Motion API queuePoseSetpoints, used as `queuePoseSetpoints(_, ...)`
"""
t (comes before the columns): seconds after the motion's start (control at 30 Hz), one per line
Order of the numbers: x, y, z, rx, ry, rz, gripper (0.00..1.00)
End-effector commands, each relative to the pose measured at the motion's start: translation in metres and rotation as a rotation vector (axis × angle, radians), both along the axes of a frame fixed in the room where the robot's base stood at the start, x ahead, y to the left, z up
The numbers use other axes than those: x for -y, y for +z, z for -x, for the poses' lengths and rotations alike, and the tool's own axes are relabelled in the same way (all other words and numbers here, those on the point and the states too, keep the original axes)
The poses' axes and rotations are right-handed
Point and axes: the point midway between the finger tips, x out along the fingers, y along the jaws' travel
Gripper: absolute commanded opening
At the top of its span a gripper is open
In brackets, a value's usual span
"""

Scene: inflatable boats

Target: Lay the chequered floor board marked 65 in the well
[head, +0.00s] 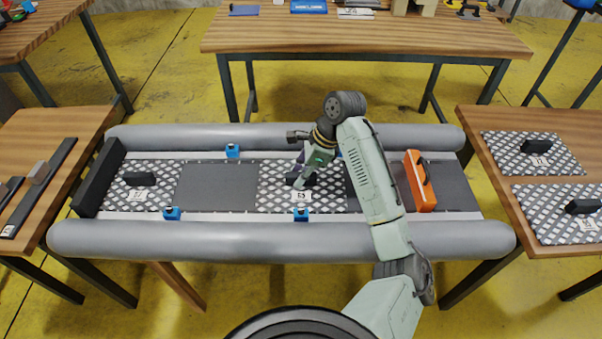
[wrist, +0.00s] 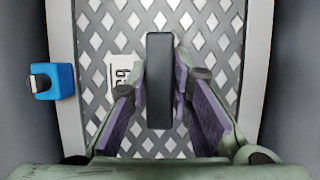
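The chequered floor board marked 65 (head: 273,199) is in the well of the inflatable boat (head: 280,240), between a plain grey panel and my arm. It looks flat and in line with the well; any small gap beneath it cannot be told. In the wrist view the board (wrist: 205,25) shows its label turned sideways, left of its black handle (wrist: 160,85). The board's long sides run between pale side strips. My gripper (head: 302,179) is over the board, with its fingers (wrist: 160,90) close against both sides of the handle. My arm hides part of the board's right side.
Blue clips (head: 301,214) stand along the well's edges. Another chequered board (head: 130,196) lies at the left end. An orange-fronted block (head: 420,181) stands across the well on the right. Two chequered boards (head: 540,232) lie on the right table. A wooden bench (head: 370,40) stands behind.

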Motion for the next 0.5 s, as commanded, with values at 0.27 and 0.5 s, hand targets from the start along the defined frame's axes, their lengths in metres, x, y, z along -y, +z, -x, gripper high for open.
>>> queuePoseSetpoints(0.27, -0.0001, 0.0004, 0.0001, -0.001, 0.0, 0.0, 0.38)
queuePoseSetpoints(0.5, -0.0001, 0.0005, 0.0001, -0.001, 0.0, 0.0, 0.4)
